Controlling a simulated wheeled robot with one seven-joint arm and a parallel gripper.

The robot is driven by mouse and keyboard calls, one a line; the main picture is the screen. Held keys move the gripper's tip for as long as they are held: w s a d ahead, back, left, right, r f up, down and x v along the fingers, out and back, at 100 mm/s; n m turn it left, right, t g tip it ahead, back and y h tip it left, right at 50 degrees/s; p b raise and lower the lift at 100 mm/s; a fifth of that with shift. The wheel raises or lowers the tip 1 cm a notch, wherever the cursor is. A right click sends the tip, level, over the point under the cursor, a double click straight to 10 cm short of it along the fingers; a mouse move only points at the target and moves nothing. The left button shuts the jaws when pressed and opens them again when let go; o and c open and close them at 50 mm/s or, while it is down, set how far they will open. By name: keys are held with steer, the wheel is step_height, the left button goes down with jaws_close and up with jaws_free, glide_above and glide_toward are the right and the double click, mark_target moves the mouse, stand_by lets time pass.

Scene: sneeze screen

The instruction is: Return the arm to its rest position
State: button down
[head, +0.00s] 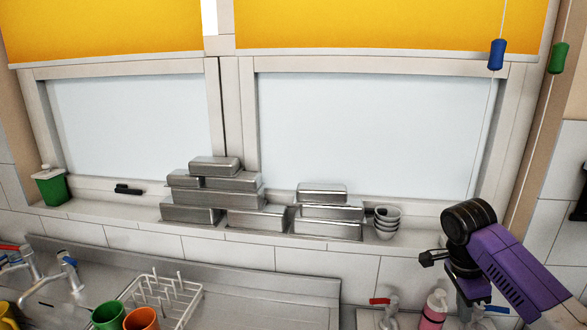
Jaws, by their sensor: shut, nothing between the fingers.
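My purple and black arm (515,268) reaches in from the lower right and bends at a black joint. My gripper (432,258) is the small dark end left of and below that joint. It is shut and empty, in front of the tiled wall under the sill. It is small in view, and the black joint and purple link hide part of the wrist behind them.
Stacked metal pans (262,220) and small nested bowls (387,222) stand on the windowsill left of my gripper. A pink bottle (434,309) and taps (388,304) are below it. A blind cord with a blue toggle (497,54) hangs above. A dish rack (165,296) is lower left.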

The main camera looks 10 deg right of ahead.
steer(key=w+a+r+n+t+y, duration=0.1)
steer(key=w+a+r+n+t, duration=0.1)
steer(key=w+a+n+t, duration=0.3)
steer(key=w+a+r+n+t+y, duration=0.1)
steer(key=w+a+r+n+t, duration=0.15)
steer(key=w, duration=0.45)
steer(key=s+a+n+t+y+b, duration=0.25)
steer(key=a+n+t, duration=0.4)
steer(key=a, duration=0.85)
steer(key=s+f+n+b, duration=0.1)
steer(key=s+f, duration=0.3)
steer(key=s, duration=1.3)
steer(key=s+a+f+n+h+b, duration=0.1)
steer(key=s+f+n+b, duration=0.1)
steer(key=s, duration=1.5)
steer(key=s+a+f+n+t+b, duration=0.1)
steer(key=s+f, duration=0.5)
steer(key=s, duration=1.1)
steer(key=shift+s+n+h+b, duration=0.15)
steer(key=shift+n+h+b, duration=0.3)
steer(key=shift+n, duration=0.55)
